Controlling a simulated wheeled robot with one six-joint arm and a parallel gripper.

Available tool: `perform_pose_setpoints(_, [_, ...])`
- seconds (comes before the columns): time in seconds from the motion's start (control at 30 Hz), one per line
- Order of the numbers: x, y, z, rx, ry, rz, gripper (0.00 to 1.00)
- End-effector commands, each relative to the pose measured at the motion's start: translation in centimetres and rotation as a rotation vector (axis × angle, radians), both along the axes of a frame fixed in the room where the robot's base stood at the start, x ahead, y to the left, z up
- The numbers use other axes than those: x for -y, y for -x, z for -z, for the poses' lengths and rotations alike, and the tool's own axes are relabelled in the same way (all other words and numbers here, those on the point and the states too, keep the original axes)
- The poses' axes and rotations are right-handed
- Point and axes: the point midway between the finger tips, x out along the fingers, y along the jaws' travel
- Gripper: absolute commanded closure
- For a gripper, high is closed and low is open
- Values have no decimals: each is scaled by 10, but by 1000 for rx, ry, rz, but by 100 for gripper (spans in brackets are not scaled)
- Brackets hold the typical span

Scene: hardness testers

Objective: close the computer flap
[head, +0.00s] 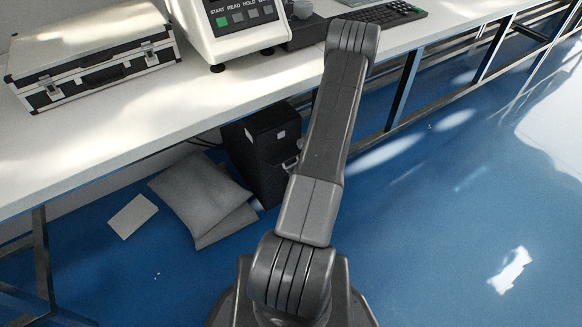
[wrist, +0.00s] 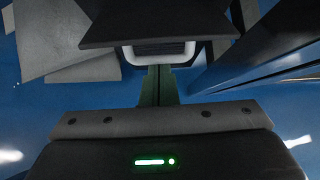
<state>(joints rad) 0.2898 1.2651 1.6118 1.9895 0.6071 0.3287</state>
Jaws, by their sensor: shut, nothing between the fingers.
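The computer (head: 262,150) is a black box on the floor under the bench, partly hidden by my arm in the head view. A pale handle (head: 291,163) shows at its right side. In the wrist view a dark panel, apparently the computer flap (wrist: 158,30), fills the top middle, with the grey loop handle (wrist: 160,58) along its near edge. My gripper (wrist: 157,70) is shut and empty, its fingers pointing at the middle of the handle. The tips are at or just short of it; contact cannot be told. In the head view my gripper is hidden behind the arm.
Grey cushion-like pads (head: 200,195) and a pale flat piece (head: 132,216) lie on the blue floor left of the computer. The white bench (head: 150,125) overhangs it, carrying a case (head: 90,65) and a tester (head: 235,30). Bench legs stand right; floor further right is open.

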Motion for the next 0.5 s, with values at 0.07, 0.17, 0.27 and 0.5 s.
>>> perform_pose_setpoints(0.07, [-2,-2,-10,-36,29,-4,100])
perform_pose_setpoints(0.17, [-3,-4,-16,-85,62,-6,100])
perform_pose_setpoints(0.27, [-4,-5,-20,-134,97,-7,100])
perform_pose_setpoints(0.5, [-6,-9,-32,-134,91,-2,100])
